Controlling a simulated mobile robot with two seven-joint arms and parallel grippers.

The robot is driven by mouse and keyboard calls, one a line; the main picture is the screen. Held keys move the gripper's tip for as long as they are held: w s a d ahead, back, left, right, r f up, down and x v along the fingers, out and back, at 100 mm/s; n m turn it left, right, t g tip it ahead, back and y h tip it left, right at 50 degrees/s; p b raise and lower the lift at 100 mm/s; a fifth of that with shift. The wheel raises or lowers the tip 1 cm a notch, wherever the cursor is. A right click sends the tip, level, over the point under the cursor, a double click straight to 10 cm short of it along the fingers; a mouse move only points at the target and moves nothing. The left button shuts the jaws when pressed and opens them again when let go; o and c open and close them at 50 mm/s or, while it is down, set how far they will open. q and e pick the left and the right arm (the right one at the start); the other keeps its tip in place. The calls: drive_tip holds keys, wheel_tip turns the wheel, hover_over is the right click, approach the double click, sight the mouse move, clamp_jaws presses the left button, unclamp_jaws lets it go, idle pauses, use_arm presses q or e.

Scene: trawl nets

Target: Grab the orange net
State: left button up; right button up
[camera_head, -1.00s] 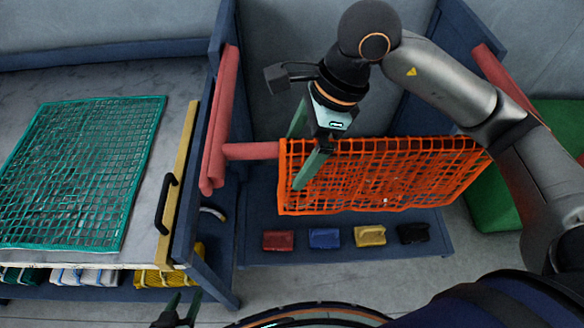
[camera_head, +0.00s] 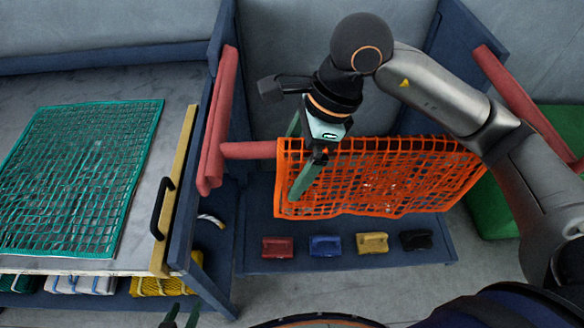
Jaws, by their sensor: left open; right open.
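The orange net (camera_head: 385,180) hangs from a red bar in front of the blue rack, its lower edge above a low shelf. My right gripper (camera_head: 298,160) is at the net's upper left part. Its fingers are open, with one in front of the net and the other partly hidden behind the net's top edge. My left gripper (camera_head: 180,316) shows only as dark fingertips at the bottom edge, well below and left of the net.
A green net (camera_head: 85,175) lies flat on the grey table at left. The red bar (camera_head: 250,150) sticks out left of the orange net. Red (camera_head: 278,247), blue (camera_head: 325,245), yellow (camera_head: 372,243) and black (camera_head: 416,240) blocks sit on the low shelf.

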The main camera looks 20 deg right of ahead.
drive_tip(key=shift+a+f+b, duration=0.2)
drive_tip(key=shift+f+b, duration=0.1)
drive_tip(key=shift+f, duration=0.1)
drive_tip(key=shift+s, duration=0.1)
drive_tip(key=shift+c, duration=0.9)
drive_tip(key=c, duration=0.4)
